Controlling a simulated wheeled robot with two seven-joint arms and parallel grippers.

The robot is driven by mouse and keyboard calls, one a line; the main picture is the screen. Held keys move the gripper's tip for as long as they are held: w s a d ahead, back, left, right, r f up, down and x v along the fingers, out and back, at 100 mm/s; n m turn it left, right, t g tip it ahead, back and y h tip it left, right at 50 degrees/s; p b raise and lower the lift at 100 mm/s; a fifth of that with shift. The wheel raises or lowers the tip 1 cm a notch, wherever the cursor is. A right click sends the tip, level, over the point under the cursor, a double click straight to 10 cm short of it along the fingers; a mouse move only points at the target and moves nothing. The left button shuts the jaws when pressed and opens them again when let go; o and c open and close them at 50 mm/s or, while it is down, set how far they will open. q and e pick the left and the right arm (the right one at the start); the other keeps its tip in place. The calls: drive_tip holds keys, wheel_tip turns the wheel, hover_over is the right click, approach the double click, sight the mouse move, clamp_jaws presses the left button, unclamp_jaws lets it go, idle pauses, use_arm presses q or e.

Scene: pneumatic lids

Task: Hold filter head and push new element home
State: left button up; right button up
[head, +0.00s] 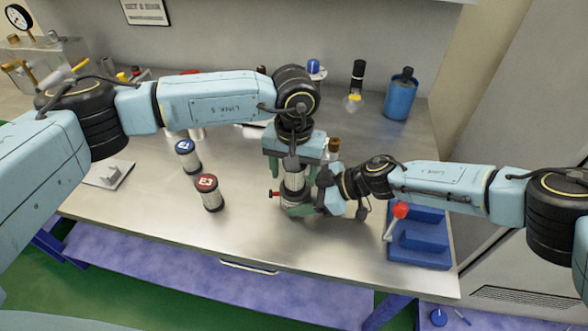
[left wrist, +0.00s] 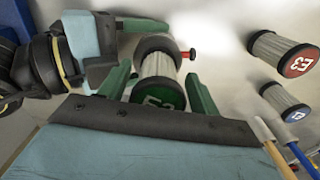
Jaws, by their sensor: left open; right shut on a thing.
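In the head view the element (head: 294,181) is partly hidden by my grippers. My left gripper (left wrist: 158,92) is open, its green fingers on either side of the green cap, apart from it. My right gripper (head: 305,208) is shut low on the filter head, from the right.
A red-capped element (head: 209,194) and a blue-capped element (head: 188,157) stand to the left. A blue tray (head: 420,259) and a red-ball lever (head: 398,215) are at the right. Bottles, including a blue one (head: 400,97), stand behind.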

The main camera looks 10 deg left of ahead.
use_arm(q)
drive_tip(key=shift+d, duration=0.25)
use_arm(e)
drive_tip(key=shift+s+f, duration=0.25)
use_arm(q)
drive_tip(key=shift+d+r, duration=0.1)
drive_tip(key=shift+r, duration=1.2)
drive_tip(key=shift+a+r, duration=0.15)
drive_tip(key=shift+r, duration=1)
drive_tip(key=shift+a+r, duration=0.1)
drive_tip(key=shift+r, duration=1)
use_arm(e)
drive_tip(key=shift+w, duration=0.15)
drive_tip(key=shift+d, duration=0.1)
drive_tip(key=shift+w+r, duration=0.1)
drive_tip(key=shift+r, duration=0.05)
use_arm(q)
wheel_tip(320, 180, up, 12)
drive_tip(key=shift+s, duration=0.1)
use_arm(e)
drive_tip(key=o, duration=1.1)
drive_tip(key=shift+r, duration=0.1)
